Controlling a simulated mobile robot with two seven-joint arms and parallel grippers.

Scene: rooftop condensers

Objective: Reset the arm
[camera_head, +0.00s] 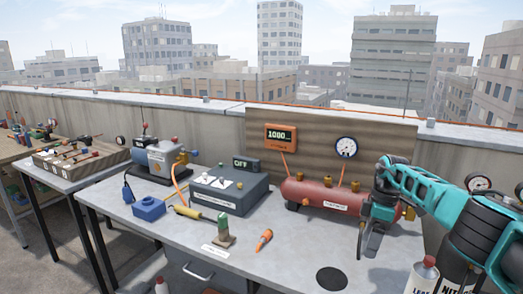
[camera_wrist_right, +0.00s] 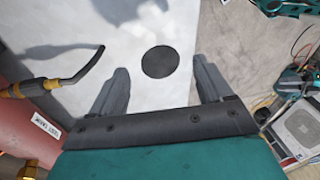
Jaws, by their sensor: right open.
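My right arm (camera_head: 425,188) comes in from the right in the head view, bent at the elbow. Its gripper (camera_head: 369,243) points down over the right part of the grey workbench (camera_head: 290,262), in front of the red tank (camera_head: 322,194). In the right wrist view the two fingers of this gripper (camera_wrist_right: 159,72) stand apart with nothing between them. A black disc (camera_wrist_right: 160,62) on the bench shows beyond the gap. The same disc is left of the gripper in the head view (camera_head: 331,278). My left gripper is not in view.
A grey box (camera_head: 228,192) with an OFF display, a blue-grey pump (camera_head: 160,160), a blue block (camera_head: 149,208) and an orange-handled tool (camera_head: 264,239) stand on the bench. A bottle (camera_head: 423,274) is near my right arm. The front middle is mostly clear.

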